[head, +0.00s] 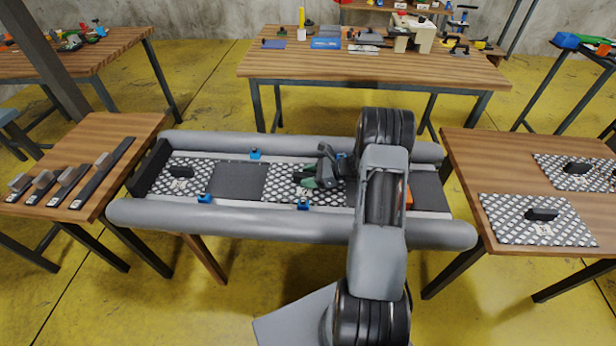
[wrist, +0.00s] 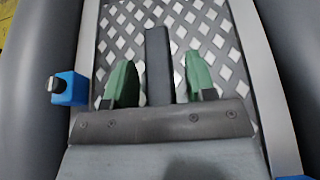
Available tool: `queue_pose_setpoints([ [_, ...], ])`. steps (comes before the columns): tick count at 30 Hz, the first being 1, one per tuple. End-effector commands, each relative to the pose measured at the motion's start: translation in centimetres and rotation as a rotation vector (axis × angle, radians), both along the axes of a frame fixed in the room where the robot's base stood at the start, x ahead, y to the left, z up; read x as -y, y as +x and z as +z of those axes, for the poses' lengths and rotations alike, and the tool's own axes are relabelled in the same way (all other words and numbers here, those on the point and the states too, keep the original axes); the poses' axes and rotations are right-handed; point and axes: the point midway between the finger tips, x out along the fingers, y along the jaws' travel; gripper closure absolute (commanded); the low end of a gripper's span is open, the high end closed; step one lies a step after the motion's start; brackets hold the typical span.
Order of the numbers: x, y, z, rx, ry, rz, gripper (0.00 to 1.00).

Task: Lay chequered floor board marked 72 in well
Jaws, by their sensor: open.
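In the head view, a grey inflatable boat (head: 290,226) holds a row of floor boards in its well. A chequered board (head: 282,192) lies in the middle of the well, partly hidden by my gripper (head: 315,180). In the wrist view, my gripper (wrist: 160,80) is open, its green fingers on either side of that chequered board's (wrist: 222,45) dark upright handle (wrist: 157,50). A gap shows between each finger and the handle. Another chequered board (head: 205,184) lies at the left end. I cannot read 72 on any board.
Two chequered boards, one near (head: 510,222) and one farther (head: 560,164), lie on the right table. Plain dark boards (head: 238,182) lie in the well. Blue clips (head: 204,199) line its edges. The left table (head: 105,130) holds dark strips. My arm hides the well's right part.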

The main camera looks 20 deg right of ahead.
Motion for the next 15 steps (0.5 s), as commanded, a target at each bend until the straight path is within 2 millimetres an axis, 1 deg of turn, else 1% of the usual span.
queue_pose_setpoints([
  [5, 0.0, 0.0, 0.3, 0.0, 0.0, 0.0, 0.49],
  [7, 0.4, -0.2, 0.5, 0.001, 0.0, -0.002, 0.49],
  [11, 2.0, -1.0, 1.3, 0.001, -0.002, -0.005, 0.49],
  [15, 4.3, -2.4, 2.4, 0.002, -0.002, -0.004, 0.49],
])
